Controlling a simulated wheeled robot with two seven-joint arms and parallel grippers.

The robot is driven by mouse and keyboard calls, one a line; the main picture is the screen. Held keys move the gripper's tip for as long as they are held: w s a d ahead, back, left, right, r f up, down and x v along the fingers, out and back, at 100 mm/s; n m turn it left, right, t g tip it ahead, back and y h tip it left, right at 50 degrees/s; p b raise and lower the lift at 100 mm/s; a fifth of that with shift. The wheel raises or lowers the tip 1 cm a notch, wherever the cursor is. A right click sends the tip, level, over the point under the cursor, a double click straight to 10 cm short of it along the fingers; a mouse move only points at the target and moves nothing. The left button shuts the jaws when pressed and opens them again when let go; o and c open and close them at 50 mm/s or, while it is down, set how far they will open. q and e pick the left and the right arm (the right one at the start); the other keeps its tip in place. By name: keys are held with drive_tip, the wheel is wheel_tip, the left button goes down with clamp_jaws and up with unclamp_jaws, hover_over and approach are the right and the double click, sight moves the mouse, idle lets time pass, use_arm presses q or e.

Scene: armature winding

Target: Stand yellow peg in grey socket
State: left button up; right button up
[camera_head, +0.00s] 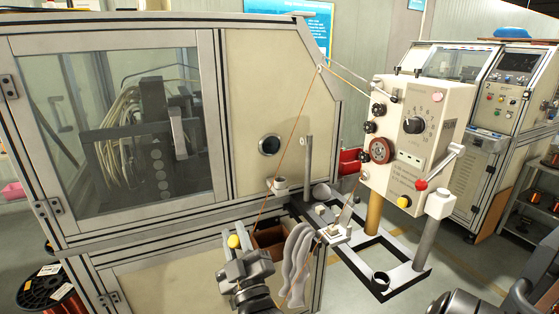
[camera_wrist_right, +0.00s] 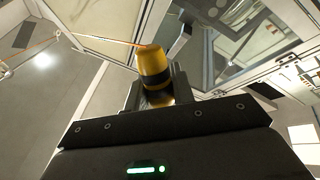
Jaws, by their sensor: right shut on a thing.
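My right gripper (camera_head: 243,268) is at the lower middle of the head view, shut on the yellow peg (camera_head: 234,241). The peg's rounded yellow top sticks up beyond the fingers. In the right wrist view the peg (camera_wrist_right: 153,65) has a black band and stands between the fingers (camera_wrist_right: 158,92), which hide its lower end. A small pale cup (camera_head: 279,184) is on the machine's side ledge. I cannot tell for certain which is the grey socket. My left gripper is not in view.
A large cabinet (camera_head: 262,90) with a glass door fills the left. A brown open box (camera_head: 271,236) and grey gloves (camera_head: 296,262) are close to the right gripper. A control box (camera_head: 415,135) stands on posts at the right. An orange wire (camera_head: 299,115) runs down from above.

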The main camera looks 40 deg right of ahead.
drive_tip(key=w+d+r+m+g+h, duration=0.8)
drive_tip(key=w+d+r+m, duration=0.1)
drive_tip(key=w+d+r, duration=0.5)
drive_tip(key=w+d+f+m+g, duration=0.1)
drive_tip(key=d+f+m+g, duration=0.1)
drive_tip(key=d, duration=0.5)
drive_tip(key=w+d+f+m+g+b, duration=0.1)
drive_tip(key=d+f+m+g, duration=0.2)
drive_tip(key=d, duration=0.4)
drive_tip(key=shift+d+f+m+g+h, duration=0.3)
drive_tip(key=shift+f+m, duration=0.4)
drive_tip(key=shift+m, duration=0.5)
drive_tip(key=shift+f+b, duration=0.15)
drive_tip(key=shift+b, duration=0.15)
drive_tip(key=shift+f+b, duration=1.8)
drive_tip(key=shift+b, duration=0.25)
